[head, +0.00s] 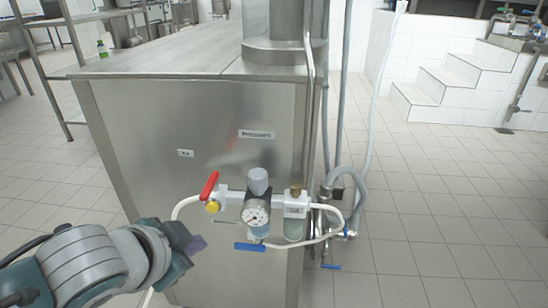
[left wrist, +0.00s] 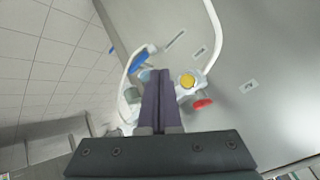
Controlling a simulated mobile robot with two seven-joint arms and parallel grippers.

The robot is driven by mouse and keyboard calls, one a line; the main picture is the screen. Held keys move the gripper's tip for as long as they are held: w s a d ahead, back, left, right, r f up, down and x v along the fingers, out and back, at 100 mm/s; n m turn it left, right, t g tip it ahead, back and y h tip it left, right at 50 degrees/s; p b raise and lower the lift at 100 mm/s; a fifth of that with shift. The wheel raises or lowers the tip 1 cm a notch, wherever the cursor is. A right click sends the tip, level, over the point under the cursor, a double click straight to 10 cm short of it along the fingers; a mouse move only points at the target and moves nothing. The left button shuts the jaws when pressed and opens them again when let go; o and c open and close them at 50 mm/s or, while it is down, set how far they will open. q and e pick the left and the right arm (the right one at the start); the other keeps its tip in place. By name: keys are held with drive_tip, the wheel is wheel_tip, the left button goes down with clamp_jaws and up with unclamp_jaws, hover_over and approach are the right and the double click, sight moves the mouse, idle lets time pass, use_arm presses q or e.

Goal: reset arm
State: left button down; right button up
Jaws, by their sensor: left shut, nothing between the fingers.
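My left gripper (head: 192,245) comes in from the lower left of the head view, in front of the steel cabinet (head: 180,120). Its purple fingers (left wrist: 162,100) are together in the left wrist view, with nothing between them. They point toward the valve assembly on the cabinet side. In the head view the gripper is just left of and below the red lever (head: 209,185), apart from it. The red lever also shows in the left wrist view (left wrist: 202,104), right of the fingers. My right gripper is in neither view.
A pressure gauge (head: 255,215), a yellow knob (head: 213,207) and a blue lever (head: 250,246) sit on the cabinet side. White hoses loop beside them. Pipes (head: 340,120) stand at the cabinet's right edge. Tiled floor (head: 440,210) is open to the right, with white steps (head: 450,85) behind.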

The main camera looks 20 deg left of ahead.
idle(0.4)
use_arm(q)
drive_tip(key=s+d+r+n+g+p, duration=0.1)
drive_tip(key=s+d+r+g+p, duration=0.1)
drive_tip(key=s+r+p, duration=0.75)
drive_tip(key=s+d+r+n+g+h+p, duration=0.15)
drive_tip(key=s+r+p, duration=0.4)
drive_tip(key=r, duration=0.75)
drive_tip(key=s+d+r+n+g+p, duration=0.2)
drive_tip(key=s+r+p, duration=0.3)
drive_tip(key=r+p, duration=0.55)
wheel_tip(320, 180, up, 36)
drive_tip(key=p, duration=3.5)
drive_tip(key=shift+w+m, duration=0.35)
drive_tip(key=shift+w, duration=0.1)
drive_tip(key=shift+f, duration=0.1)
